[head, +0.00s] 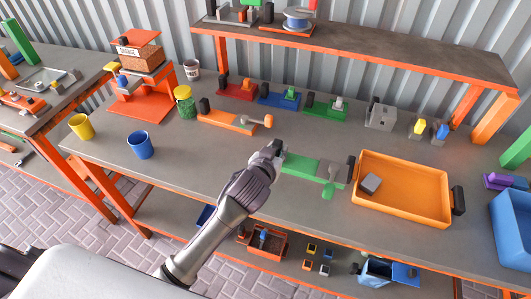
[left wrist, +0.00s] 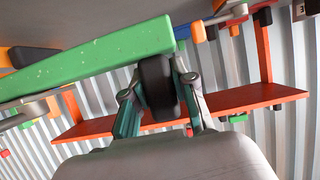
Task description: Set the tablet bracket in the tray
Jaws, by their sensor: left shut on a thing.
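My left gripper (head: 279,149) reaches in over the bench and is shut on the black knob at the left end of a green bar (head: 299,165). In the left wrist view the fingers (left wrist: 160,88) close around the black knob (left wrist: 156,84), with the green bar (left wrist: 90,68) beside it. A grey plate (head: 331,170) and a small green piece (head: 328,191) show at the bar's right end. The orange tray (head: 405,211) lies to the right, with a grey block (head: 371,183) inside at its left. I cannot tell which piece is the tablet bracket.
A blue cup (head: 140,145) and yellow cup (head: 81,126) stand at left. Red, blue and green blocks line the back under a raised shelf (head: 380,52). A blue bin (head: 512,230) is at far right.

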